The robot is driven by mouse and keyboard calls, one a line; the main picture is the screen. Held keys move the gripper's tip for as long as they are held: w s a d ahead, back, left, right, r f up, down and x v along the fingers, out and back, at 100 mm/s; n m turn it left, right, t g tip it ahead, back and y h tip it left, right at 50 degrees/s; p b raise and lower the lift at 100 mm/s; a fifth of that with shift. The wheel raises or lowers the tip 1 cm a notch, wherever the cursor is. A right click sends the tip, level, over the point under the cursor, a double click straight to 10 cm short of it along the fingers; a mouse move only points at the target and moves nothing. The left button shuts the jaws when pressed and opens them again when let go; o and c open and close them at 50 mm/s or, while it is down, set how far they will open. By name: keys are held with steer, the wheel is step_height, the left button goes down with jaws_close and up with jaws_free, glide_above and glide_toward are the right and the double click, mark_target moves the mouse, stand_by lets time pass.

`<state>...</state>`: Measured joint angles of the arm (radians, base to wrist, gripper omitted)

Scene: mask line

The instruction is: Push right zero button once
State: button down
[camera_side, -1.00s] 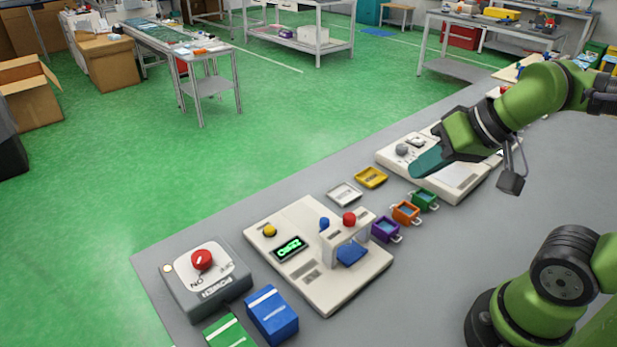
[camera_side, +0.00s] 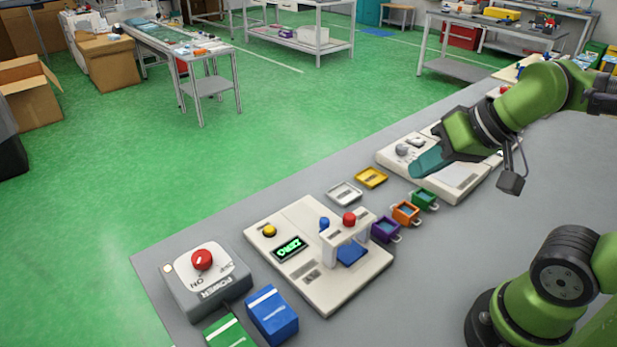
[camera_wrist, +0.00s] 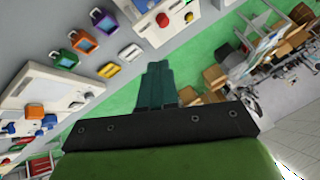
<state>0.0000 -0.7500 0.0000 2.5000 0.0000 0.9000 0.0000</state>
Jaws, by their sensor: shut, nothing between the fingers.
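The right station is a white panel (camera_side: 462,180), partly hidden behind my gripper (camera_side: 428,163) in the side view. I cannot read which button is the zero one. My gripper's teal fingers (camera_wrist: 158,82) are together and empty, held above the table and apart from the buttons. The left station (camera_side: 310,275) has a yellow button (camera_side: 269,230), a green-lit display (camera_side: 290,248), and blue (camera_side: 324,222) and red (camera_side: 349,218) buttons.
A grey power box (camera_side: 205,285) with a red knob stands at the front left, beside blue (camera_side: 271,315) and green blocks. Purple (camera_side: 385,229), orange (camera_side: 405,212) and green (camera_side: 425,199) bins and white and yellow trays lie between the stations. Bare grey table (camera_side: 450,240) lies toward my base.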

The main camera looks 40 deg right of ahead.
steer(key=m+t, duration=0.2)
steer(key=m, duration=1.9)
glide_above(272, 231)
step_height(272, 231, down, 11)
steer(key=shift+f, duration=4.4)
steer(key=shift+f, duration=0.15)
